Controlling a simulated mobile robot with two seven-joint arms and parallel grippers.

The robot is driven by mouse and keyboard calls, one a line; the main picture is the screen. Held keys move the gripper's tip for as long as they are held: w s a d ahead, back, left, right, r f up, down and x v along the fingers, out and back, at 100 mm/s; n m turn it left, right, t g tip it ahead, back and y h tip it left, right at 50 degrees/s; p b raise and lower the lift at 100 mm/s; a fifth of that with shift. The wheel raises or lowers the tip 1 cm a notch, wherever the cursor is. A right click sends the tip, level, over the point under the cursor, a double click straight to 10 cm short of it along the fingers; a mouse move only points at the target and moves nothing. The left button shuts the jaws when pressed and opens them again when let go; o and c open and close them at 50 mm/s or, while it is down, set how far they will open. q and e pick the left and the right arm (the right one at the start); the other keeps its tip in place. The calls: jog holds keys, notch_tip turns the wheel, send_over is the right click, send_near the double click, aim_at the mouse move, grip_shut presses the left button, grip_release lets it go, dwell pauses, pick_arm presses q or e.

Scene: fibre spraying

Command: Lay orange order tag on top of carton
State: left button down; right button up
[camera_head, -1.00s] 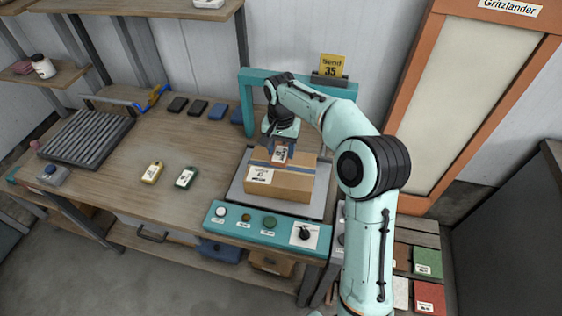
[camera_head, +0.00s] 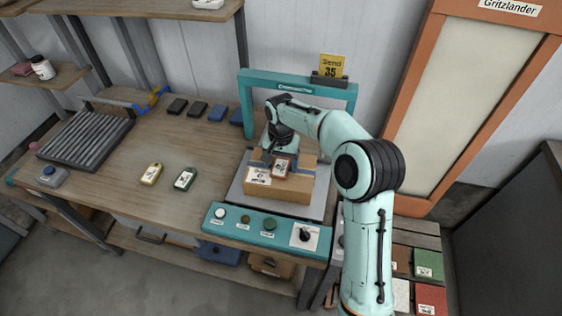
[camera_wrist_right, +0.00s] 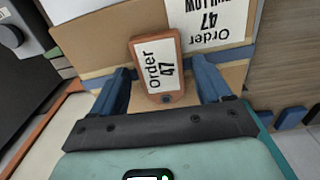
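The carton (camera_head: 290,187) is a brown box with blue tape on the teal-framed scale platform. The orange order tag (camera_head: 281,170) lies on the carton's top, close to the front side and next to the carton's white label (camera_head: 258,175). In the right wrist view the tag (camera_wrist_right: 157,72) reads "Order 47", as does the carton label (camera_wrist_right: 210,22). My right gripper (camera_head: 280,158) is just above the carton. Its blue fingers (camera_wrist_right: 162,85) stand open on either side of the tag, with small gaps showing. My left gripper is out of view.
A teal button panel (camera_head: 262,228) runs along the front of the platform, and a teal arch (camera_head: 300,88) stands behind it. A yellow tag (camera_head: 151,173) and a green tag (camera_head: 185,178) lie on the wooden bench to the left. Bench space around them is clear.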

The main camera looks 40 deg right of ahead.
aim_at(281, 166)
jog(key=shift+r, duration=0.1)
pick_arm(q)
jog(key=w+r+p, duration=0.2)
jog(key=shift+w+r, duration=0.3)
pick_arm(e)
notch_tip(281, 166, up, 12)
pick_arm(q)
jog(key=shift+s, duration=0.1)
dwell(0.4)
